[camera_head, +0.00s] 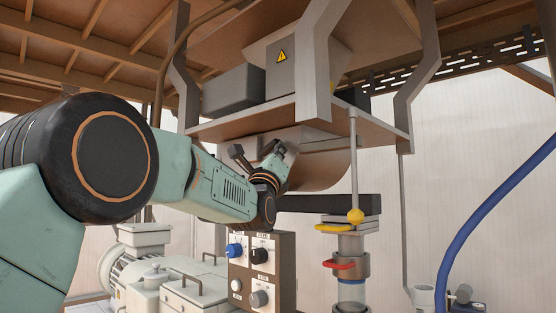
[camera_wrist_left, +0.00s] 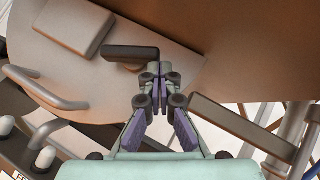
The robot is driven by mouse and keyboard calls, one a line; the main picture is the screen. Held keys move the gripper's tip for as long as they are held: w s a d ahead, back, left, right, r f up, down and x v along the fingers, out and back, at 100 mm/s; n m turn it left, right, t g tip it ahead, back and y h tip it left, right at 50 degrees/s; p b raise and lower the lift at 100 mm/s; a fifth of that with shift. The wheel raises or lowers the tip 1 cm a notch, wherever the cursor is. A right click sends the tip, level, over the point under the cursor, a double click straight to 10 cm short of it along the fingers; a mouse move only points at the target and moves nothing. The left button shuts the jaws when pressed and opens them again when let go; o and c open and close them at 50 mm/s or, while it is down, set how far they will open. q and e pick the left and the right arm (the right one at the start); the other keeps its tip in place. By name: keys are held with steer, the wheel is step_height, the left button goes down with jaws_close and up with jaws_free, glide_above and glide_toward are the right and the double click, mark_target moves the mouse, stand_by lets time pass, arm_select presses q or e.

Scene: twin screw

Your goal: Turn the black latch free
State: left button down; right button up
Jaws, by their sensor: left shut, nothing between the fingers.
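The black latch shows in the left wrist view as a short dark bar (camera_wrist_left: 130,52) lying across the face of a rounded brown hatch (camera_wrist_left: 95,85). My left gripper (camera_head: 283,150) is raised under the machine's underside. In the left wrist view its fingers (camera_wrist_left: 160,82) are together and empty, their tips just below the latch's right end. I cannot tell whether they touch it. My right gripper is in neither view.
A control box (camera_head: 262,270) with knobs stands below my left wrist. A long dark bar (camera_head: 330,204) and a pipe with yellow and red handles (camera_head: 350,265) are to its right. A blue hose (camera_head: 478,232) curves at the far right. Grey frame legs (camera_head: 420,95) flank the machine.

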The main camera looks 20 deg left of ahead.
arm_select(q)
steer(key=shift+w+a+r+n+g+y+p, duration=0.1)
steer(key=shift+r+n+g+y+p, duration=0.25)
steer(key=shift+r+n+y+p, duration=0.45)
steer(key=shift+w+a+r+n+g+y+p, duration=0.1)
steer(key=shift+r+n+g+y+p, duration=0.35)
steer(key=shift+r+n+p, duration=0.5)
steer(key=shift+s+d, duration=0.1)
steer(key=shift+s+r+p, duration=0.15)
steer(key=shift+r+p, duration=0.05)
steer(key=shift+p, duration=0.1)
